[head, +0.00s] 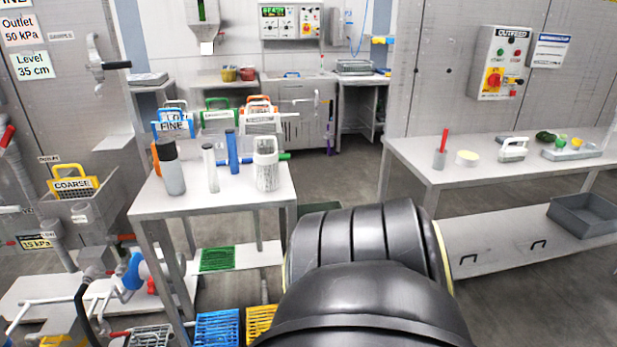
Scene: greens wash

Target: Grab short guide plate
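I cannot make out for certain which thing is the short guide plate. Two small dark handles, a left one (469,259) and a right one (538,244), show on the grey lower shelf (492,285) of the right bench. Whether they belong to separate plates, and which is shorter, I cannot tell. A large black ribbed link of my own arm fills the bottom centre and hides the floor and the shelf's near left end. Neither of my grippers shows in the view.
The right bench (430,170) carries a red-handled tool, a white-handled item and a tray. A grey bin (585,215) stands on its lower shelf. A small table (215,205) with cylinders and a white basket (267,165) stands at left. Grey floor (345,175) between them is open.

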